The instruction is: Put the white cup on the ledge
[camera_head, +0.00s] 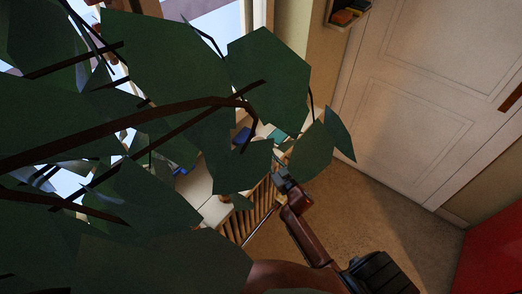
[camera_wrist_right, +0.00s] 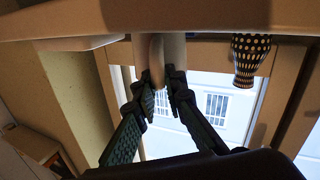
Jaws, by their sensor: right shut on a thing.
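My right gripper (camera_wrist_right: 163,82) shows in the right wrist view, its two dark fingers shut on the handle of a pale cup (camera_wrist_right: 173,48). The cup body is just beyond the fingertips, partly hidden by them. It is at the wooden ledge (camera_wrist_right: 80,20) that runs along the top of this view, which seems upside down. I cannot tell whether the cup rests on the ledge or is slightly apart from it. In the head view large leaves hide most of the middle and left; I cannot make out the cup there. My left gripper is not in view.
A black dotted vase (camera_wrist_right: 251,58) stands on the ledge beside the cup, with a gap between. A bright window (camera_wrist_right: 205,100) lies behind. In the head view a leafy plant (camera_head: 180,85) fills the left, and a white door (camera_head: 420,90) and open floor (camera_head: 375,215) are at right.

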